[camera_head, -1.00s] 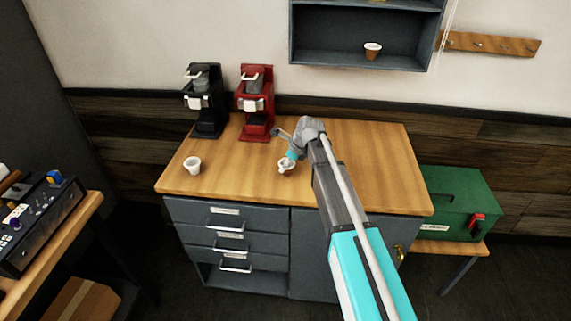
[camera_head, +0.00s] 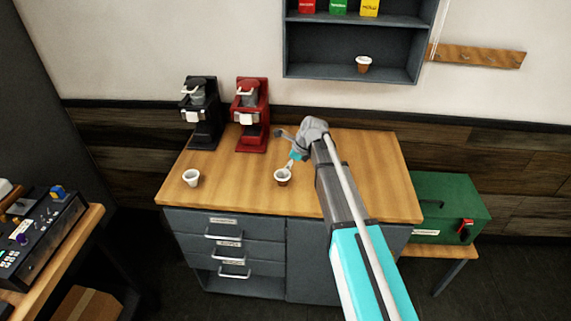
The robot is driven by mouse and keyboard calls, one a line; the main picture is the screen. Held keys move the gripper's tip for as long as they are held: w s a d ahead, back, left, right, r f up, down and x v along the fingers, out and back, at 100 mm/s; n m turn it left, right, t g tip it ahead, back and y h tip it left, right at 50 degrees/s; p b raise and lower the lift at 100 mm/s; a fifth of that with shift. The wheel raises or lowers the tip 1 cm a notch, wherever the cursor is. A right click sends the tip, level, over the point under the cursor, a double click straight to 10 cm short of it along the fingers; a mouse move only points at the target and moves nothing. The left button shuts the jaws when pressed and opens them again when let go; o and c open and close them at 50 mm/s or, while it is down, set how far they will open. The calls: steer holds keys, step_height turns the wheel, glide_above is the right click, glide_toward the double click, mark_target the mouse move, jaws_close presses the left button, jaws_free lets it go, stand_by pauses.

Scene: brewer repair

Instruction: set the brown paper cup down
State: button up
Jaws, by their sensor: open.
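A brown paper cup with a white rim (camera_head: 283,177) stands upright on the wooden counter top (camera_head: 350,180), near its front middle. My gripper (camera_head: 292,164) is just behind and above the cup, at its upper right. The fingers are small in this view; they are open, and I cannot tell whether they still touch the cup's rim. Another brown cup with a white rim (camera_head: 363,64) stands on the lower wall shelf.
A white cup (camera_head: 191,178) stands at the counter's left. A black brewer (camera_head: 203,115) and a red brewer (camera_head: 251,115) stand at the back left. A green box (camera_head: 450,205) is right of the counter. The counter's right part is clear beyond my arm.

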steer(key=shift+p+v, duration=2.15)
steer(key=shift+v, duration=0.6)
steer(key=s+d+f+n+h, duration=0.1)
steer(key=s+d+n+h, duration=0.1)
steer(key=s+d+n, duration=0.7)
steer(key=s+d+f+n+g+h, duration=0.1)
steer(key=s+d+n+h, duration=0.2)
steer(key=s+d+n, duration=0.6)
steer(key=s+n, duration=0.3)
steer(key=s, duration=0.3)
steer(key=shift+s+d+g, duration=0.2)
steer(key=shift+d+g, duration=0.1)
steer(key=shift+d, duration=0.05)
steer(key=shift+f+b, duration=0.2)
steer(key=shift+b, duration=0.1)
